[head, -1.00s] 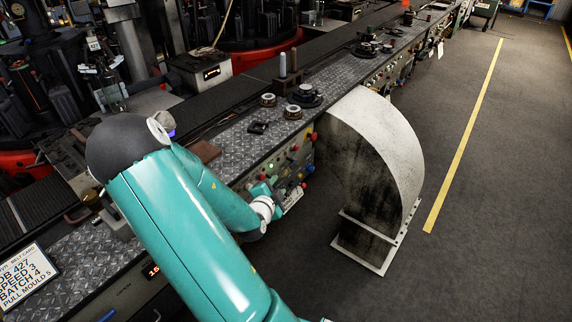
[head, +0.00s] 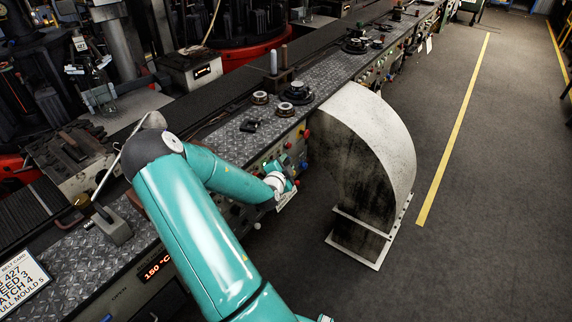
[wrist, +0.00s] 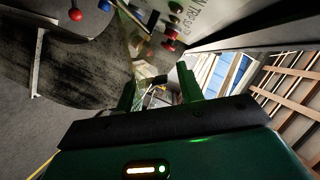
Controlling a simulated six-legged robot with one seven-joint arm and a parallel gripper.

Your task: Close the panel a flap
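The control panel (head: 262,165) with coloured knobs and buttons runs along the front of the bench. My gripper (head: 287,180) is beside this panel face, with the curved duct just to its right. A small pale plate with dark marks (head: 287,198) shows by my gripper; I cannot tell if it is the flap. In the wrist view my gripper (wrist: 157,88) has its two green fingers apart. Red and blue knobs (wrist: 168,47) and a pale lettered surface (wrist: 228,14) lie ahead.
The large curved, stained duct (head: 372,140) stands on the floor right of my gripper; it also shows in the wrist view (wrist: 85,65). The bench top (head: 225,140) carries a lever block (head: 112,226) and round fittings (head: 297,92). The floor (head: 490,200) at the right is clear.

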